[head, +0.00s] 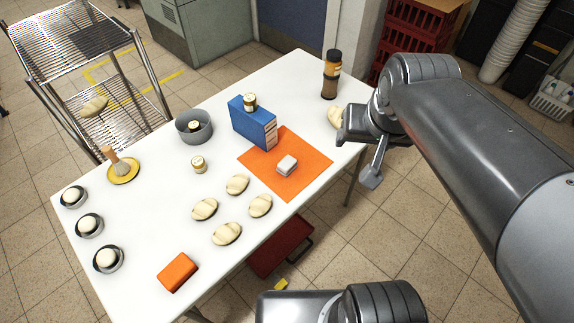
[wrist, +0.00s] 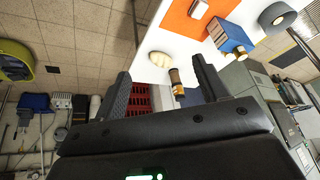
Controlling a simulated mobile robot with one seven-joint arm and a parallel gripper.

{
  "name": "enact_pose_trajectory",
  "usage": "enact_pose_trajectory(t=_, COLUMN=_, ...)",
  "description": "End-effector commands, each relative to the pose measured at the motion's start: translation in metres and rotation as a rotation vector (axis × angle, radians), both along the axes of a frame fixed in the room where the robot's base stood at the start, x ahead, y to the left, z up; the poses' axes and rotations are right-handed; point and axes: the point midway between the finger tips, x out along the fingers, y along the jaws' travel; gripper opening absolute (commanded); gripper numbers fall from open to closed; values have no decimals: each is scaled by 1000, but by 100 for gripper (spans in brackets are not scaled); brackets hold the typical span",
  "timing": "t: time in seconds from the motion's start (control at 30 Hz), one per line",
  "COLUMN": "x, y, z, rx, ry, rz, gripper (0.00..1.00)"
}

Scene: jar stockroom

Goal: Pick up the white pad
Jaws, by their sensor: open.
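The white pad (head: 287,166) is a small pale block on the orange mat (head: 262,172), near its middle. It also shows at the top edge of the wrist view (wrist: 199,9). My gripper (head: 357,158) is off the table's right end, to the right of the mat and apart from the pad. In the wrist view its two fingers (wrist: 162,80) are spread with nothing held between them. A bread roll (head: 335,117) by the table edge is partly hidden behind my gripper.
A blue box (head: 253,124) with a small jar on top stands at the mat's back-left edge. A brown bottle (head: 331,75) stands behind the mat. Several rolls (head: 227,233) lie to its left. A grey pot (head: 207,133) stands farther left. The mat is bare around the pad.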

Motion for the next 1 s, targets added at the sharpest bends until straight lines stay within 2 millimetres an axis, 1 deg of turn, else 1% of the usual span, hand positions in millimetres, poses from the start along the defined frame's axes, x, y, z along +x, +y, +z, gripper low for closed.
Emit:
enact_pose_trajectory(t=0.03, x=13, y=5, z=-4, rx=15, ry=27, rz=-17, gripper=67)
enact_pose_trajectory(t=0.27, x=66, y=26, z=-28, rx=76, ry=123, rz=-130, gripper=67)
enact_pose_trajectory(t=0.47, x=110, y=49, z=-61, rx=108, ry=206, rz=-232, gripper=67)
enact_pose_trajectory(t=0.67, x=149, y=75, z=-105, rx=125, ry=285, rz=-340, gripper=67)
enact_pose_trajectory(t=0.7, x=156, y=81, z=-115, rx=125, ry=301, rz=-362, gripper=67)
enact_pose_trajectory(t=0.77, x=165, y=89, z=-131, rx=125, ry=324, rz=-395, gripper=67)
enact_pose_trajectory(t=0.9, x=185, y=108, z=-170, rx=121, ry=369, rz=-472, gripper=67)
enact_pose_trajectory(t=1.0, x=194, y=120, z=-195, rx=115, ry=396, rz=-519, gripper=67)
